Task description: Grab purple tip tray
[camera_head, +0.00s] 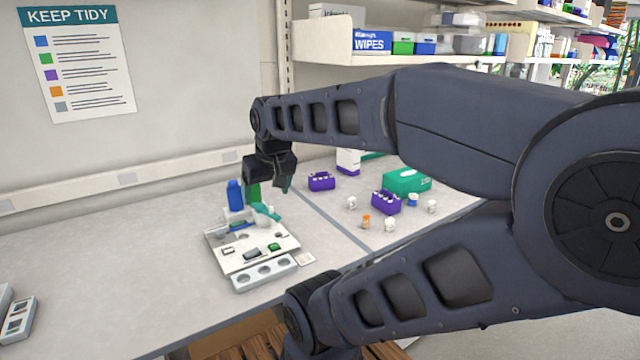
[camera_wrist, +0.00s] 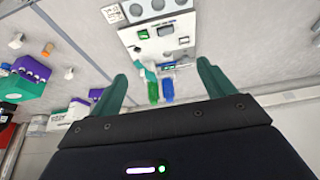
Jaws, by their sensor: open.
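Two purple tip trays with white tips stand on the bench. The nearer purple tray (camera_head: 386,203) is in front of a green box, and the farther one (camera_head: 321,182) is to its left, towards the wall. In the wrist view one purple tray (camera_wrist: 31,69) is at the left edge beside the green box, and another purple tray (camera_wrist: 78,103) is partly cut off by my gripper body. My gripper (camera_head: 270,187) hangs above the bench, left of both trays. In the wrist view my gripper (camera_wrist: 162,70) has its green fingers spread, with nothing held between them.
A white equipment board (camera_head: 225,260) with small items lies below and in front of my gripper. A blue bottle (camera_head: 235,195) stands behind it. The green box (camera_head: 408,181) and several small white-capped vials surround the nearer tray.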

